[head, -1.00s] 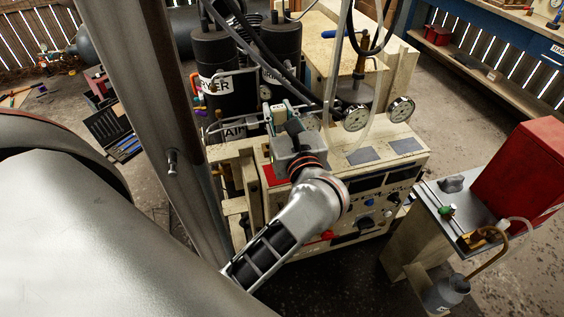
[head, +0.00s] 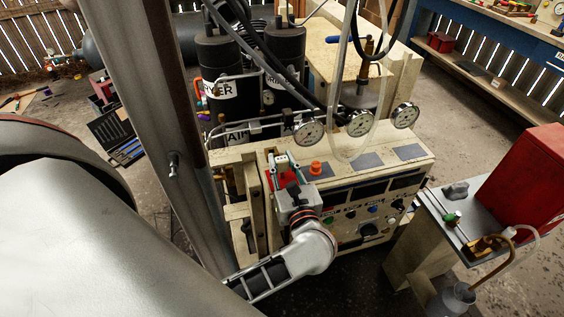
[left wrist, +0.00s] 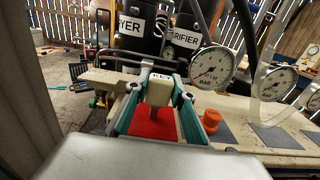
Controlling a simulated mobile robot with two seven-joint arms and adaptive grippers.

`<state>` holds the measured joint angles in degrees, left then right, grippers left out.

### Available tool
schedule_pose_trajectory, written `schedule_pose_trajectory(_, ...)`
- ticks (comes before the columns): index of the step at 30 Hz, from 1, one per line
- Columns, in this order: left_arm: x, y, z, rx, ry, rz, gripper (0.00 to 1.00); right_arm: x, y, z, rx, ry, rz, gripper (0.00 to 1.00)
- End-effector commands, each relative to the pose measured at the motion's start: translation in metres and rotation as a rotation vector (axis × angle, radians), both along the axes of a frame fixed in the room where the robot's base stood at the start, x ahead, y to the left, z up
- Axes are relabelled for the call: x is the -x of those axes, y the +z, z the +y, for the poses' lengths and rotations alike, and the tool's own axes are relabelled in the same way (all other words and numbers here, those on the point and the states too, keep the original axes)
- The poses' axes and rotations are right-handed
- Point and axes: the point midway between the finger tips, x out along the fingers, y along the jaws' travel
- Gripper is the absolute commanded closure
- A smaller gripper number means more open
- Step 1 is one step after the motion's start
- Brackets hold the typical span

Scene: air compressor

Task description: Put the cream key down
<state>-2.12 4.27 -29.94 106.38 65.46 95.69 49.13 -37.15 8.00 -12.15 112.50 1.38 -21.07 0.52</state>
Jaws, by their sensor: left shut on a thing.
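The cream key (left wrist: 159,92), a small block with a "KEY" label, is between the teal fingers of my left gripper (left wrist: 160,100) in the left wrist view. In the head view my left gripper (head: 280,163) is over the left end of the panel's top, at the red pad (head: 271,183). The red pad (left wrist: 154,124) shows directly below the key in the left wrist view. I cannot tell whether the key touches it. My right gripper is not in view.
An orange knob (head: 316,168) stands on the panel top just right of the gripper. Round gauges (head: 309,131) and a clear hose (head: 347,80) rise behind it. Grey pads (head: 362,160) lie to the right. A side stand with a red box (head: 525,180) is at right.

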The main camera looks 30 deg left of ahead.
Motion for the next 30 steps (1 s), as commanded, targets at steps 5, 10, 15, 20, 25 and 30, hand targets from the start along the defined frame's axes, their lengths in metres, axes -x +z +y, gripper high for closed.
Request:
schedule_pose_trajectory(5, -0.0001, 0.0008, 0.0000, 0.000, 0.000, -0.001, 0.98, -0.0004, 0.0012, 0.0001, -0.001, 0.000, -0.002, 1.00)
schedule_pose_trajectory(10, -0.0001, -0.0028, 0.0000, 0.000, 0.000, 0.000, 0.98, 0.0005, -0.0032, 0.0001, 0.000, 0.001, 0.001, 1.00)
schedule_pose_trajectory(15, -0.0002, -0.0021, 0.0001, 0.000, 0.000, 0.000, 0.60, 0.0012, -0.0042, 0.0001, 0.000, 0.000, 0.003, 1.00)
schedule_pose_trajectory(20, -0.0001, -0.0020, 0.0000, 0.000, 0.000, 0.000, 0.60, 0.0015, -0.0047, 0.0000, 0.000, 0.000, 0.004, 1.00)
schedule_pose_trajectory(25, -0.0002, 0.0001, 0.0001, 0.000, 0.000, -0.001, 0.60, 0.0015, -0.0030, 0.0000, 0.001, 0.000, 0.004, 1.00)
schedule_pose_trajectory(30, -0.0014, 0.0000, -0.0034, 0.000, 0.000, 0.000, 0.60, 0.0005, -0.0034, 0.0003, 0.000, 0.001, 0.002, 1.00)
